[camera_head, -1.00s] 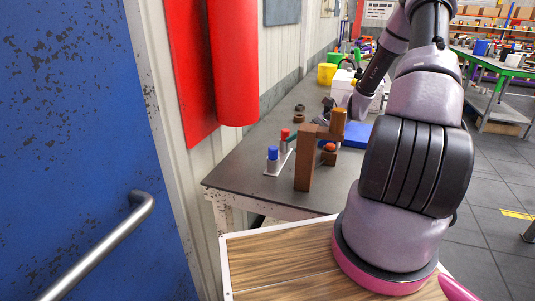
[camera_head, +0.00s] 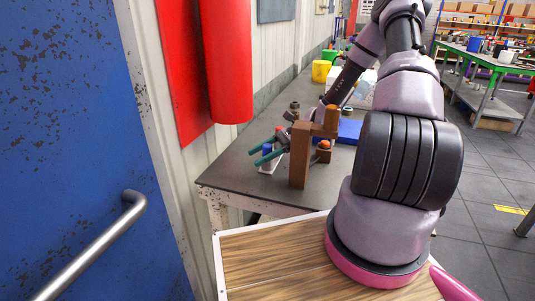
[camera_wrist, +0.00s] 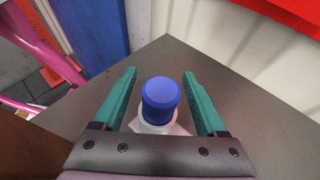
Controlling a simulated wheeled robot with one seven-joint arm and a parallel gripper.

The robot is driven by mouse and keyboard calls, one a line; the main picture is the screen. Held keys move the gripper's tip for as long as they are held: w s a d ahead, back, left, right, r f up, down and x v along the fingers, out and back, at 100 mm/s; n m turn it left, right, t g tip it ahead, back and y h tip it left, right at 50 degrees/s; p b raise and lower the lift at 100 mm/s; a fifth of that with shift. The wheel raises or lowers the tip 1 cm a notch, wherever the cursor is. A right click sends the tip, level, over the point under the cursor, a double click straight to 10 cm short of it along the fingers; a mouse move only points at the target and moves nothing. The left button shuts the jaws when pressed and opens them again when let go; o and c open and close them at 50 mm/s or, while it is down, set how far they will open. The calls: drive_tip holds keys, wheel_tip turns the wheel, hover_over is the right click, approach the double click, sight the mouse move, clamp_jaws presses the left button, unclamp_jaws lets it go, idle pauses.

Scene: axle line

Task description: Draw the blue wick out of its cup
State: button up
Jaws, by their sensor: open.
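The blue wick (camera_wrist: 161,93) stands upright in a pale cup (camera_wrist: 157,127) between my two teal fingers in the wrist view. A gap shows on each side of the wick. My gripper (camera_wrist: 159,75) is open, with its fingertips reaching past the wick. In the head view my gripper (camera_head: 256,157) is at the white holder (camera_head: 268,169), and the top of the blue wick (camera_head: 267,147) shows beside the fingers.
A brown wooden post (camera_head: 299,160) stands close to the right of my gripper, with an orange-topped block (camera_head: 324,145) behind it. The table's front-left area (camera_head: 225,180) is clear. The wall runs along its left.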

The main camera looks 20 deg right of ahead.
drive_tip(key=shift+a, duration=0.1)
clamp_jaws()
wheel_tip(320, 180, up, 10)
idle(0.8)
idle(0.6)
